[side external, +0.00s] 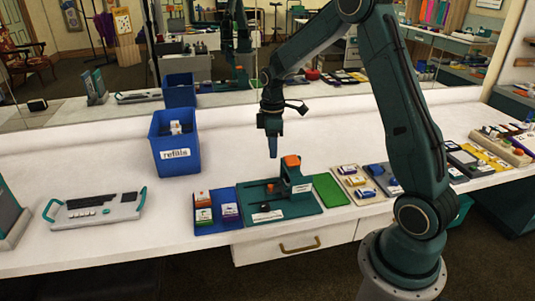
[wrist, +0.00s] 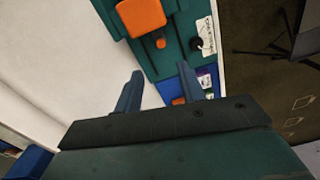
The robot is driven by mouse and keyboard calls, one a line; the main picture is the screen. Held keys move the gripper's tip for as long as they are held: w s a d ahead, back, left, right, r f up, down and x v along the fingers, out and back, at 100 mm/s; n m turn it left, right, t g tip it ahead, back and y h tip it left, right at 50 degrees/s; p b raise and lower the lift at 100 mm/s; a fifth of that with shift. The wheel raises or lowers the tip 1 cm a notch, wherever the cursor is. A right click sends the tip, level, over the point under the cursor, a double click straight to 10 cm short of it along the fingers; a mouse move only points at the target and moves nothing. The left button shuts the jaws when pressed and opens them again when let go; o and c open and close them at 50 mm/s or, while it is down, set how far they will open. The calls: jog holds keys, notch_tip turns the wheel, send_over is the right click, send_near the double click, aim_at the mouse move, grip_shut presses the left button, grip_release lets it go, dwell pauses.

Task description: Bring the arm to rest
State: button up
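My gripper (side external: 273,155) hangs from my arm with its fingers pointing down, above the white counter (side external: 120,228). It is behind and a little left of a green fixture with an orange top (side external: 291,161), and apart from it. In the wrist view my gripper (wrist: 160,86) shows two blue-grey fingers with a clear gap between them. Nothing is held between them. The fixture's orange block (wrist: 141,17) shows beyond the fingers in that view.
A blue "refills" bin (side external: 175,155) stands left of my gripper. A blue tray (side external: 228,224) with small boxes lies beside the green base. Several trays with small items stand at right. A mirror runs along the back.

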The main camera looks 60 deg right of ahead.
jog(key=s+a+r+m+t, duration=0.1)
jog(key=s+a+r+m, duration=0.1)
jog(key=s+a+r, duration=0.4)
jog(key=s+a+r+m+t, duration=0.15)
jog(key=a+r, duration=0.25)
jog(key=r, duration=0.4)
jog(key=s+a+r+m+t, duration=0.1)
jog(key=s+a+m, duration=0.1)
jog(key=s, duration=0.5)
jog(key=s+a+r+m+t, duration=0.1)
jog(key=s+a+r+t, duration=0.1)
jog(key=s+a, duration=0.3)
jog(key=s, duration=0.3)
jog(key=shift+s+m, duration=0.3)
jog(key=shift+m, duration=0.05)
